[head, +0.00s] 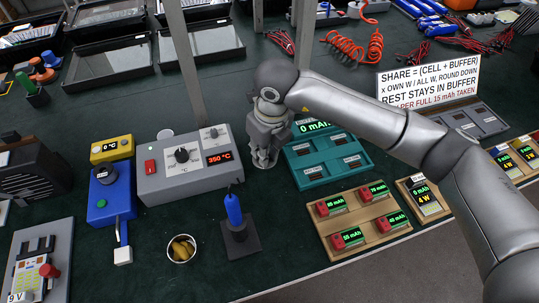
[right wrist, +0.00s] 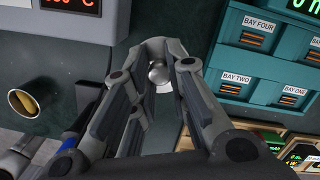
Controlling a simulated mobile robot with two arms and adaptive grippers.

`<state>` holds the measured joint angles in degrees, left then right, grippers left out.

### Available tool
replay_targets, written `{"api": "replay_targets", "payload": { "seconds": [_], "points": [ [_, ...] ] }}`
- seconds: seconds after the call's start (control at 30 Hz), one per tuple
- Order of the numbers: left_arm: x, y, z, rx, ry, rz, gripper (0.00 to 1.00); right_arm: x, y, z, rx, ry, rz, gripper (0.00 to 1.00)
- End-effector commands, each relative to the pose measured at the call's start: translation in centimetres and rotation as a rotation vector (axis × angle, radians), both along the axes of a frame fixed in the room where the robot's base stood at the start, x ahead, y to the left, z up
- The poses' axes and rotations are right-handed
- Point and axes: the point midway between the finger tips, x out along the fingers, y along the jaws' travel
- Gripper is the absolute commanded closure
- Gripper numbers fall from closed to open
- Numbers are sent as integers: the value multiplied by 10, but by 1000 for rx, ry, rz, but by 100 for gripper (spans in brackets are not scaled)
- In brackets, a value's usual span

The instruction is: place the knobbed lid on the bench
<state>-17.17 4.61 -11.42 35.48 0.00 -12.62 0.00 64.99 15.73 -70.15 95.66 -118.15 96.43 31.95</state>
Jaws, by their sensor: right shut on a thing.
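My right gripper (head: 264,160) is shut on the knobbed lid, low over the green bench (head: 285,255) between the grey heater station and the teal bay unit. In the right wrist view the lid's silver knob (right wrist: 160,73) sits between the fingertips of the gripper (right wrist: 162,82). The lid's grey disc (right wrist: 165,43) shows just beyond them. In the head view the fingers mostly hide the lid. I cannot tell whether its underside touches the bench. My left gripper is not in view.
The grey station (head: 190,172) with a 350 °C display stands close left, the teal bay unit (head: 325,160) close right. A blue-handled tool in a stand (head: 238,240) and a small tin (head: 181,248) are in front. Some bare bench lies behind the gripper.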

Motion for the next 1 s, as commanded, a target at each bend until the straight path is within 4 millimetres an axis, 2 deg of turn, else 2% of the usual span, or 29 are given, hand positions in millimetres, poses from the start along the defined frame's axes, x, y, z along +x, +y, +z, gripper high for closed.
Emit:
{"api": "replay_targets", "payload": {
  "seconds": [0.03, 0.1, 0.3, 0.47, 0.7, 1.0],
  "points": [
    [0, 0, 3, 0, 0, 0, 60, 6, -3, -13, -3, 8, -3, 100],
    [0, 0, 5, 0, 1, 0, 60, 17, -5, -25, -2, 7, -2, 100],
    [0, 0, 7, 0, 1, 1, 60, 33, -8, -46, -1, 3, 2, 100],
    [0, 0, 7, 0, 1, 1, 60, 39, -11, -54, -2, 3, 3, 100],
    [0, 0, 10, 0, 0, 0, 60, 40, -11, -84, -1, 4, 3, 100],
    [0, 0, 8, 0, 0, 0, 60, 40, -10, -87, -2, 3, 4, 100]
  ]
}}
